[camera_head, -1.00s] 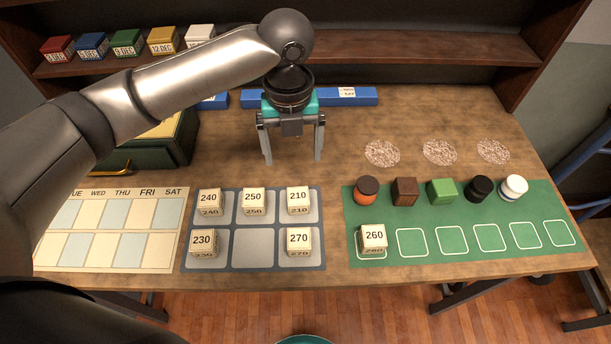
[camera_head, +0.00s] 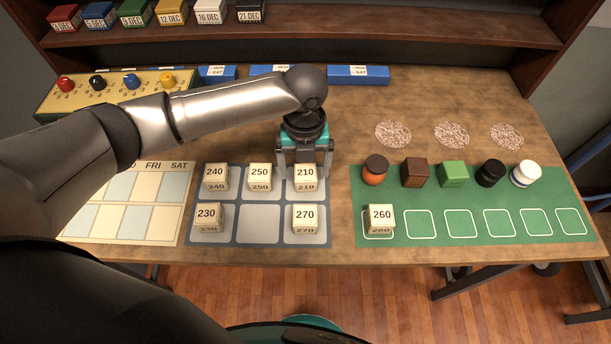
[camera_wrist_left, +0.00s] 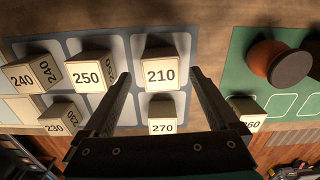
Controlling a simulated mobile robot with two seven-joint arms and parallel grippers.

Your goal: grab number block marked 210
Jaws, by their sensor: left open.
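The cream block marked 210 (camera_head: 306,177) sits in the top right cell of the grey tray (camera_head: 259,242). My left gripper (camera_head: 305,174) is open above and behind it, with one finger showing on each side of the block. In the left wrist view the 210 block (camera_wrist_left: 161,72) lies ahead between the open fingers (camera_wrist_left: 160,82). The fingers look apart from it; contact cannot be told. The 270 block (camera_head: 305,218) is in the cell in front of it, and the 250 block (camera_head: 260,176) is in the cell to its left. My right gripper does not show.
Blocks 240 (camera_head: 215,177) and 230 (camera_head: 208,216) fill the tray's left cells; the bottom middle cell is empty. Right of the tray, a green mat (camera_head: 455,238) holds the 260 block (camera_head: 381,219) and several coloured pieces. A calendar board (camera_head: 130,200) lies left.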

